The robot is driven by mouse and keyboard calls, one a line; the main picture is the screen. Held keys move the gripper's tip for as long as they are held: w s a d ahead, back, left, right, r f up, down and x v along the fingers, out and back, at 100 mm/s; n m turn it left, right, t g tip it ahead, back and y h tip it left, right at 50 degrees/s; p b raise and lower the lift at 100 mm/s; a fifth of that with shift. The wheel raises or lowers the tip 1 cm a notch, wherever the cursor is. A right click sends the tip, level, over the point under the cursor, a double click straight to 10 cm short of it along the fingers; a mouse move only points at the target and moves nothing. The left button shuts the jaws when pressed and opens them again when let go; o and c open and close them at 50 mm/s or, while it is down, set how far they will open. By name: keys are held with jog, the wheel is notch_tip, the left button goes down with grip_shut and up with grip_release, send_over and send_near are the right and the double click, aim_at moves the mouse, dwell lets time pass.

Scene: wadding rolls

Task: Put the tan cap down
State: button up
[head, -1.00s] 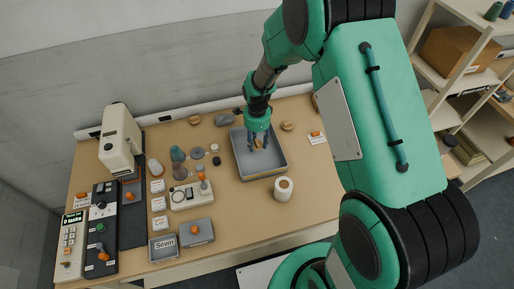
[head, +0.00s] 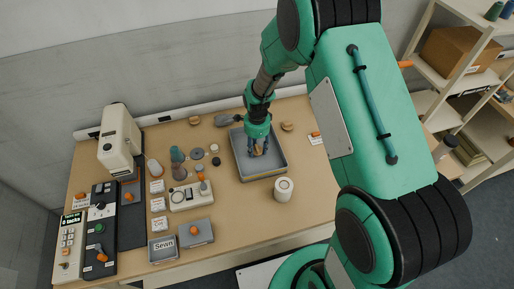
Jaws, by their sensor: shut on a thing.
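My gripper (head: 258,151) is shut and points down inside the grey tray (head: 287,166) near the middle right of the table in the head view. Between its fingertips is a small tan cap (head: 258,150), low over the tray floor. The fingers partly hide it. I cannot tell whether the cap touches the tray floor.
A white roll (head: 284,189) stands in front of the tray. Small tan round things (head: 287,126) lie behind it. A cream machine (head: 119,143), a grey box labelled Sewn (head: 163,249) and control panels (head: 101,232) fill the left. The table's front right is clear.

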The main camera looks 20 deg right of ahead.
aim_at(257, 147)
jog(key=shift+f, duration=0.15)
jog(key=o, duration=0.8)
notch_tip(257, 147, up, 12)
jog(key=p, duration=0.2)
jog(key=shift+r, duration=0.2)
dwell(0.5)
